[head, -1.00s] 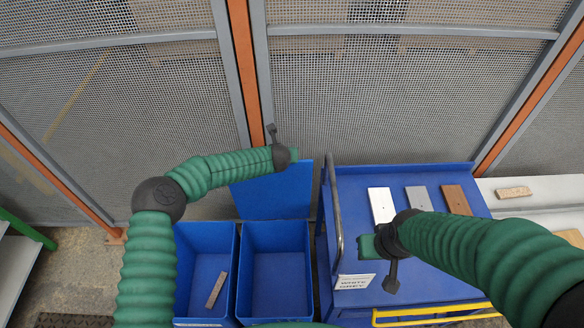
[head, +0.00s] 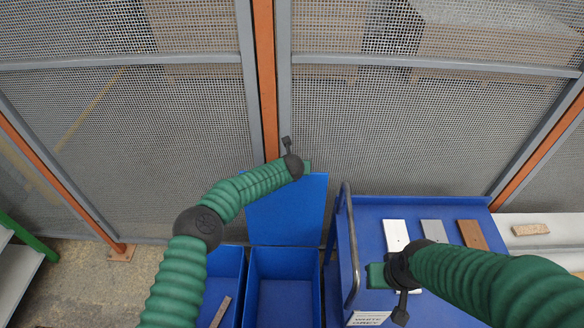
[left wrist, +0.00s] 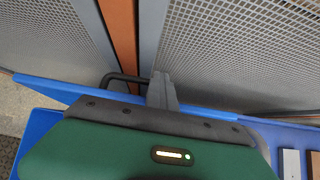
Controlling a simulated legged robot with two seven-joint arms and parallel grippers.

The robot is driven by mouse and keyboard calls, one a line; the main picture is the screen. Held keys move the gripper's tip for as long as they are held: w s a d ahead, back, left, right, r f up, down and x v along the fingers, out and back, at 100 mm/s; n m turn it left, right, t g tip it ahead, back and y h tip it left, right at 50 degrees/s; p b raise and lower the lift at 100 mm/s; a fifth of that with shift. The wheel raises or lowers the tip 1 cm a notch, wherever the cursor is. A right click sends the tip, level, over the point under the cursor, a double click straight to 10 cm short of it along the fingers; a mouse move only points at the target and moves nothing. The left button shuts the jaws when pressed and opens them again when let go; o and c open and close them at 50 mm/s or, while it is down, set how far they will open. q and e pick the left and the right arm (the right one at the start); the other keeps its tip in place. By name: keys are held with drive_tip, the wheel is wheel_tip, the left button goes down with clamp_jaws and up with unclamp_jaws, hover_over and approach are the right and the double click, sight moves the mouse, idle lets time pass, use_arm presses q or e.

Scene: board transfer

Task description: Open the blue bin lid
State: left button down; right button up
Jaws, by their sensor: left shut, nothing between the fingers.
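The blue bin (head: 285,290) stands left of the cart, and its blue lid (head: 290,212) stands raised and nearly upright at the back, in front of the mesh fence. My left gripper (head: 306,167) is at the lid's top edge, shut with nothing between its fingers. In the left wrist view, the grey fingers (left wrist: 162,92) reach past the blue lid edge (left wrist: 60,90), beside a dark curved bar (left wrist: 125,77). I cannot tell whether they touch the lid. My right gripper (head: 378,276) hovers over the cart; its fingers are not clear.
A second open blue bin (head: 233,262) on the left holds a brown board (head: 220,312). The blue cart (head: 375,209) carries white, grey and brown boards and has a metal handle (head: 349,245). A mesh fence (head: 420,140) with an orange post (head: 265,90) closes off the back.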

use_arm(q)
drive_tip(key=shift+s+f, duration=0.1)
drive_tip(key=shift+f, duration=0.05)
drive_tip(key=b+v, duration=0.3)
drive_tip(key=v, duration=1.3)
drive_tip(key=shift+r, duration=0.45)
drive_tip(key=shift+s+d, duration=0.1)
